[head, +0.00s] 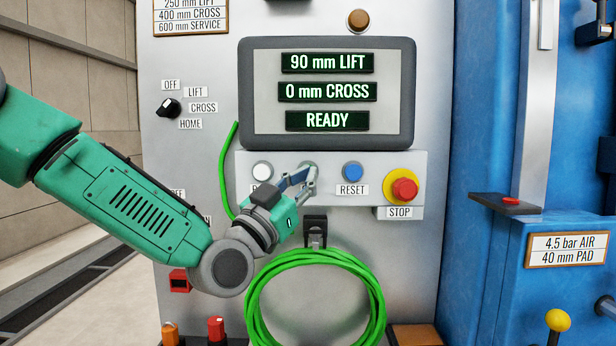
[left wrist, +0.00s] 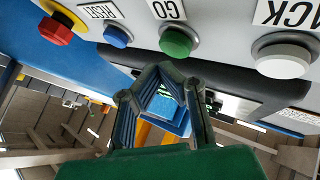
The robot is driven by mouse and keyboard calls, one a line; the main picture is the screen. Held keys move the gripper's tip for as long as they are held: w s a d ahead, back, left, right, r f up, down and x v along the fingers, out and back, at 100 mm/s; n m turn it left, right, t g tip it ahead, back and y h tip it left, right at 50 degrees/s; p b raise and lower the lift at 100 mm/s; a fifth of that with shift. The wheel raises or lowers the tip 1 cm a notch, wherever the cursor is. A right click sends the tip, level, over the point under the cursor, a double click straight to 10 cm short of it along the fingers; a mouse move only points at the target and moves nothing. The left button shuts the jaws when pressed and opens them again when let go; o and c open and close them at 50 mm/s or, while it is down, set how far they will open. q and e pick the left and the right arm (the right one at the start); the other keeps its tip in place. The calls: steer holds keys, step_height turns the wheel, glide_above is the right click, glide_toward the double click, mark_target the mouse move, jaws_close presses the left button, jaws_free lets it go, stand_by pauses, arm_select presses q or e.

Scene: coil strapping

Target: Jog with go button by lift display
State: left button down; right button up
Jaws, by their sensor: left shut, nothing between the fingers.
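The lift display (head: 327,62) reads 90 mm LIFT, with 0 mm CROSS and READY below it. The green GO button (left wrist: 176,42) shows clearly in the left wrist view, which sees the panel upside down. In the head view my left gripper (head: 307,178) mostly covers that button and its label. My left gripper is shut and empty, its fingertips (left wrist: 162,78) close to the GO button. I cannot tell whether they touch it. My right gripper is in neither view.
A white button (head: 262,170) sits left of GO, the blue RESET button (head: 352,172) right, then the red STOP button (head: 404,188). A selector knob (head: 168,107) is at left. A green hose coil (head: 257,310) hangs below on a hook (head: 315,228).

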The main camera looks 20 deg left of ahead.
arm_select(q)
steer(key=shift+s+d+b, duration=0.25)
steer(key=shift+s, duration=0.55)
steer(key=shift+s+d+b, duration=0.2)
steer(key=shift+s+d, duration=0.05)
steer(key=shift+s, duration=0.55)
steer(key=shift+s+d+b, duration=0.25)
steer(key=shift+s, duration=0.55)
